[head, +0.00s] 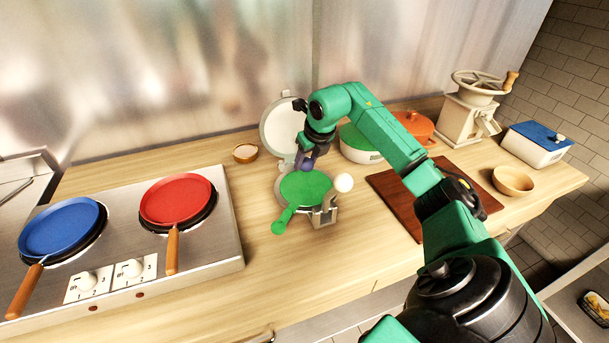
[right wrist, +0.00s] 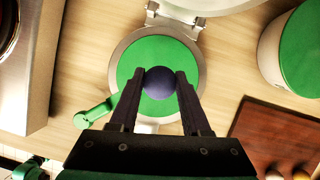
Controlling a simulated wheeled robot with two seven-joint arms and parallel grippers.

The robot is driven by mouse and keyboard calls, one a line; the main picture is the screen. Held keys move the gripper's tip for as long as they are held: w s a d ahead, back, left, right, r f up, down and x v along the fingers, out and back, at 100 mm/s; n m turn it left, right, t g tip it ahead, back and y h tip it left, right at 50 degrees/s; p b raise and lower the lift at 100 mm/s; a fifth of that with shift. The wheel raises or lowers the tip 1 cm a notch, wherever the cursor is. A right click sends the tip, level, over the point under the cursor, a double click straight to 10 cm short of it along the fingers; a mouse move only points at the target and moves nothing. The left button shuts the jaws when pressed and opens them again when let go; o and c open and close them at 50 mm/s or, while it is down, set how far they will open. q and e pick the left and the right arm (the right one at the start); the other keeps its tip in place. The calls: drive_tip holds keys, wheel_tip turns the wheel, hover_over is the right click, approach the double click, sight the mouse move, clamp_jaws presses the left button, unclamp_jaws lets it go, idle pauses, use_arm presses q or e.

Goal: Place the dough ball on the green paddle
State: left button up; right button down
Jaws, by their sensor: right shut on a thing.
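My right gripper (head: 306,163) is shut on a dark purple dough ball (right wrist: 160,83), which sits between its fingertips in the right wrist view. The ball shows small and partly hidden at the fingers in the head view. The green paddle (head: 303,188) has a round face and a short handle pointing to the front left. It lies on the round base of an open metal press (head: 329,213). In the right wrist view the ball overlaps the middle of the paddle's green face (right wrist: 133,66); whether they touch I cannot tell. My left gripper is not in view.
The press's raised lid (head: 279,128) stands behind the paddle, and a white knob (head: 343,183) is at its right. A stove with blue (head: 60,226) and red (head: 177,199) pans is left. A green-lidded tub (head: 360,152) and brown board (head: 392,202) are right. The front counter is clear.

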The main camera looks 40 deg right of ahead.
sight(309, 171)
wheel_tip(309, 171, down, 6)
drive_tip(key=shift+s+r+p, duration=0.1)
drive_tip(key=shift+r+p, duration=0.15)
drive_tip(key=shift+p, duration=0.35)
drive_tip(key=shift+f+b, duration=0.3)
drive_tip(key=shift+f, duration=0.1)
drive_tip(key=shift+c, duration=1.8)
unclamp_jaws()
drive_tip(key=shift+r, duration=0.1)
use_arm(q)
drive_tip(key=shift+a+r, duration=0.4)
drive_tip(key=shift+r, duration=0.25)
use_arm(e)
drive_tip(key=shift+r+p, duration=0.2)
drive_tip(key=shift+p, duration=0.1)
drive_tip(key=shift+r, duration=0.25)
use_arm(q)
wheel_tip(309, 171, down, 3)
drive_tip(key=b, duration=0.3)
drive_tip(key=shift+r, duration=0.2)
use_arm(e)
drive_tip(key=v, duration=1.1)
drive_tip(key=shift+r, duration=0.15)
